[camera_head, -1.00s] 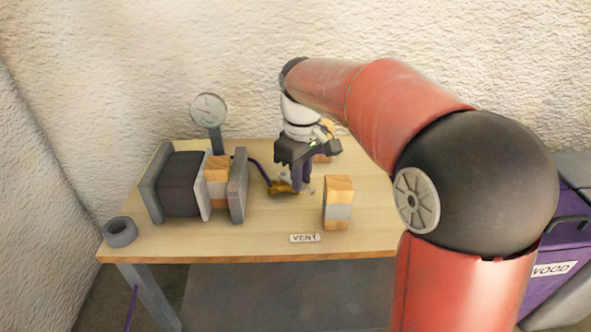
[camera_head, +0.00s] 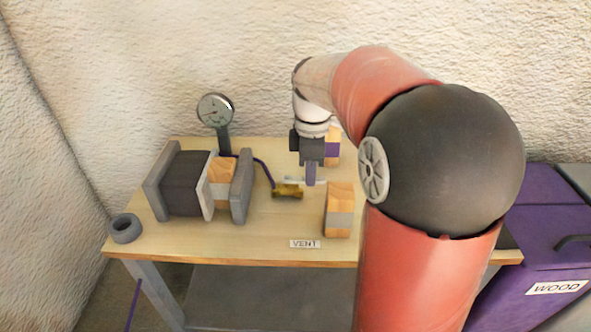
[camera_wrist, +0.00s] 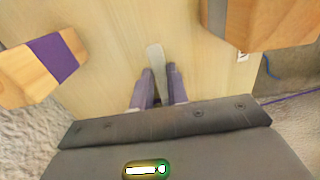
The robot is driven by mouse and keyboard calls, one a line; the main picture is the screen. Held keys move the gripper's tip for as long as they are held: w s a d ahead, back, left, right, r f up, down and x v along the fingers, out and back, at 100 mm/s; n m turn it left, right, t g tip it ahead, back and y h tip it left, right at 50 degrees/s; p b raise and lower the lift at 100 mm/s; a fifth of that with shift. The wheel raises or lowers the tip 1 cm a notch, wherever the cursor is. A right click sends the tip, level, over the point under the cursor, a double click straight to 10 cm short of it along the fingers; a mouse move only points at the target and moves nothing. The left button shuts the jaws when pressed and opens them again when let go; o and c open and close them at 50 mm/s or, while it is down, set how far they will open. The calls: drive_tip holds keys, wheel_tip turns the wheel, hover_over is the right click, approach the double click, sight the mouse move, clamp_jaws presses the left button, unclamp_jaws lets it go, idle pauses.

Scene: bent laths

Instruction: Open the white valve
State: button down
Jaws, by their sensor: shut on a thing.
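The valve has a brass body (camera_head: 287,191) lying on the table. A thin white lever (camera_head: 292,179) runs above and to the right of the body. My gripper (camera_head: 311,182) points down at the lever's right part. In the wrist view my purple fingers (camera_wrist: 158,90) are shut around the pale lever (camera_wrist: 155,57), whose rounded end sticks out beyond them. The lever's part behind the fingers is hidden.
A wood block with a grey band (camera_head: 339,210) stands close to my gripper's right; a purple-banded block (camera_head: 333,147) stands behind. A clamped roll (camera_head: 183,184), a gauge (camera_head: 215,110) and a grey ring (camera_head: 124,229) are left. A VENT label (camera_head: 304,244) marks the front edge.

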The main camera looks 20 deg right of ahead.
drive_tip(key=shift+w, duration=0.1)
idle(0.4)
drive_tip(key=c, duration=1.4)
unclamp_jaws()
drive_tip(key=shift+o, duration=0.2)
